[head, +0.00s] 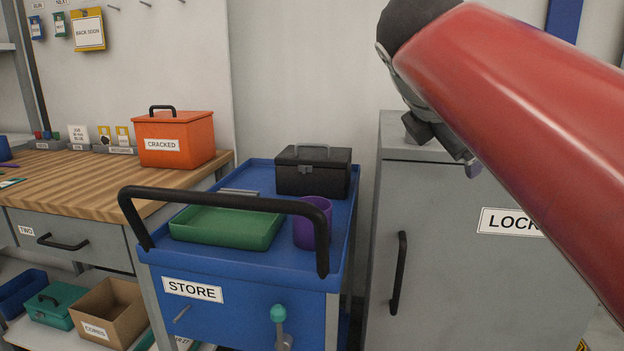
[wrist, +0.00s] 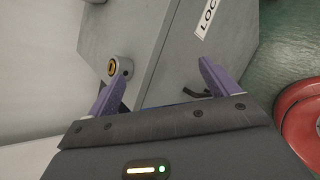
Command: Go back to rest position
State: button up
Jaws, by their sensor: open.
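My gripper (wrist: 156,68) is open, with its two purple fingers spread and nothing between them in the wrist view. The locker also shows in the wrist view (wrist: 180,45), tilted. A small grey cylinder with a yellow and black face (wrist: 122,68) stands on the locker's top by the left finger. I cannot tell whether the finger touches it.
A blue cart (head: 240,310) marked STORE stands left of the locker, carrying a green tray (head: 225,228), a purple cup (head: 312,222) and a black box (head: 313,172). A wooden workbench (head: 80,180) with an orange box (head: 173,140) is at left. Green floor (wrist: 290,45) shows beyond the locker.

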jog(key=s+a+f+m+g+y, duration=0.1)
jog(key=s+f+m, duration=0.4)
jog(key=f, duration=0.6)
jog(key=s+a+f+m+g+y, duration=0.1)
jog(key=s+f+m+y, duration=0.2)
jog(key=s+f+m, duration=0.3)
jog(key=s+a+f+m+g+y, duration=0.1)
jog(key=s+f+m+y, duration=0.1)
jog(key=s+f+m, duration=0.3)
notch_tip(320, 180, down, 11)
jog(key=m, duration=0.4)
jog(key=shift+s+a+m, duration=0.2)
jog(key=shift+s+m, duration=0.05)
jog(key=shift+m, duration=0.15)
jog(key=shift+r, duration=0.15)
